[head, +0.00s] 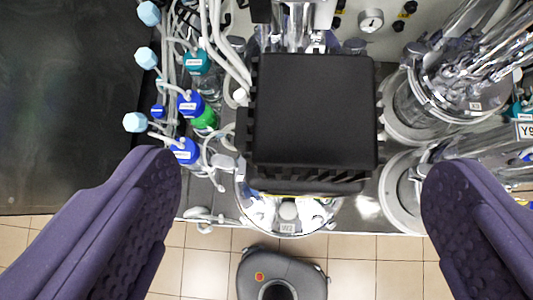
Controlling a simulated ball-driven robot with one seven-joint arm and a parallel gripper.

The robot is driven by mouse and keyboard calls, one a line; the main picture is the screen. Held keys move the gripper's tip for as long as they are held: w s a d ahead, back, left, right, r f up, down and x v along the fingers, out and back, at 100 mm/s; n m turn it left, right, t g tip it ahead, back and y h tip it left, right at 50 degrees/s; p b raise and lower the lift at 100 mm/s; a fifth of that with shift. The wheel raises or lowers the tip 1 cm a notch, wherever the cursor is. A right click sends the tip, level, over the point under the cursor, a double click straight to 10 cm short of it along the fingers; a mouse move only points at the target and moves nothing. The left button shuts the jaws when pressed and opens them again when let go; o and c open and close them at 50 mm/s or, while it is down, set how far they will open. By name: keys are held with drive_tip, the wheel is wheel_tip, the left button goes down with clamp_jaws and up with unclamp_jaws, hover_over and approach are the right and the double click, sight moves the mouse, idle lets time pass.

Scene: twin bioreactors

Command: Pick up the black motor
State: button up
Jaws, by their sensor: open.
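The black motor (314,112) is a square black block with ribbed sides, seen from above in the upper middle of the head view. It sits on top of a shiny steel vessel (290,210), which shows around its lower edge. My gripper (302,195) is open, with one dark purple finger at the lower left and the other at the lower right. The motor appears between and ahead of the fingers, with clear gaps on both sides. Nothing is between the fingertips. How far below the fingers the motor lies is hard to tell.
Bottles with blue caps (185,150) and white tubes (212,45) crowd the left side. Steel vessels and pipes (460,80) stand at the right. A pressure gauge (371,19) is at the top. A dark bench surface (65,100) is clear at the far left. Tiled floor (205,270) shows below.

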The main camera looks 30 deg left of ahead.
sight(308, 125)
drive_tip(key=x, duration=0.7)
drive_tip(key=shift+d+f+p, duration=0.15)
drive_tip(key=shift+d+p, duration=0.05)
drive_tip(key=shift+p, duration=0.15)
drive_tip(key=shift+s, duration=0.15)
drive_tip(key=shift+c, duration=1.3)
drive_tip(key=c, duration=1.4)
clamp_jaws()
